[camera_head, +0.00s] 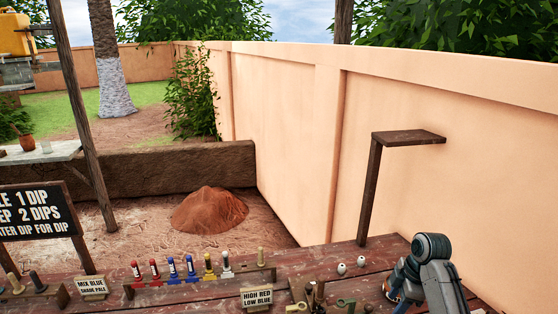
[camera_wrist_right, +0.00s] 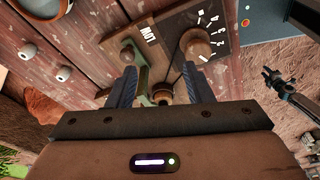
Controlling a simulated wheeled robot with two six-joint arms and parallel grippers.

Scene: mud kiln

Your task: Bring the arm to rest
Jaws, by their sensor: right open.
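My right arm comes in at the lower right of the head view, bent over the plank bench (camera_head: 350,255). Its gripper (camera_wrist_right: 161,80) shows in the wrist view with two blue-grey fingers apart and nothing gripped. A small brown round-ended piece (camera_wrist_right: 162,93) shows between the fingers; whether they touch it I cannot tell. Just beyond the fingertips are a dark dial plate (camera_wrist_right: 215,35) with white marks, a wooden knob (camera_wrist_right: 197,44) and a "LOW" label (camera_wrist_right: 150,40). My left gripper does not show in the head view.
Red, blue and yellow-banded pegs (camera_head: 172,268) stand in a rack. Signs (camera_head: 257,298) and two white knobs (camera_head: 341,268) are on the bench. A post with a shelf (camera_head: 408,138) rises behind my right arm. A clay mound (camera_head: 209,210) lies beyond.

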